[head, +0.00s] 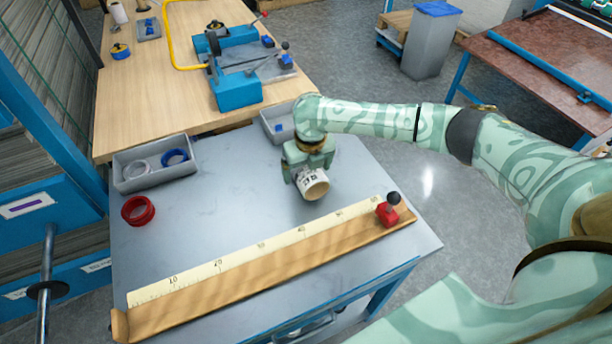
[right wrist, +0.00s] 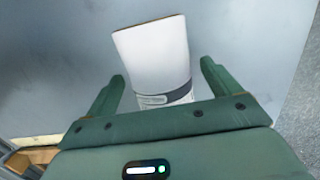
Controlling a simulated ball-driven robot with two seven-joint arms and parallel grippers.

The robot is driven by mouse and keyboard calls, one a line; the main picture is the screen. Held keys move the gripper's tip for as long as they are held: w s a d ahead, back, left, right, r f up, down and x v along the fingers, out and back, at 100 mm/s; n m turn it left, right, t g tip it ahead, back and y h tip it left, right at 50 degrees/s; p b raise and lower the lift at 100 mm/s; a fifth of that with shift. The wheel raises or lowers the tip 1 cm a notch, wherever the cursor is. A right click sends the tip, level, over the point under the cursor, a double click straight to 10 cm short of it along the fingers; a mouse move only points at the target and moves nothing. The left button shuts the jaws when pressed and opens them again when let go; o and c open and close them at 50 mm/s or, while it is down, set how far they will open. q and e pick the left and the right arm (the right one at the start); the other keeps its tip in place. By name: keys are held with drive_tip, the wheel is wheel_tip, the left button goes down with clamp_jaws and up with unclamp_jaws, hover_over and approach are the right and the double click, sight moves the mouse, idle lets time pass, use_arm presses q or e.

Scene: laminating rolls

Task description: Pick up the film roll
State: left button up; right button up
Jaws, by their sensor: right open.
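The film roll is a short white cylinder with dark print on its side; in the head view the film roll (head: 314,187) is on the grey table, behind the long ruler. My right gripper (head: 307,165) is over it from behind and hides part of it. In the right wrist view the white roll (right wrist: 153,50) lies between the two green fingers of the open right gripper (right wrist: 162,72), with a gap showing on each side. A dark band and label show near the palm. My left gripper is not in view.
A wooden ruler board (head: 260,262) with a red stop (head: 388,215) spans the table front. A grey bin (head: 135,185) with tape rings and a red ring (head: 138,211) are at left. A small grey bin (head: 271,130) stands behind my gripper. A wooden bench (head: 150,95) adjoins behind.

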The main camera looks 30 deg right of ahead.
drive_tip(key=shift+w+f, duration=0.1)
drive_tip(key=shift+f, duration=0.75)
drive_tip(key=shift+r, duration=0.15)
drive_tip(key=shift+c, duration=1.2)
drive_tip(key=c, duration=0.9)
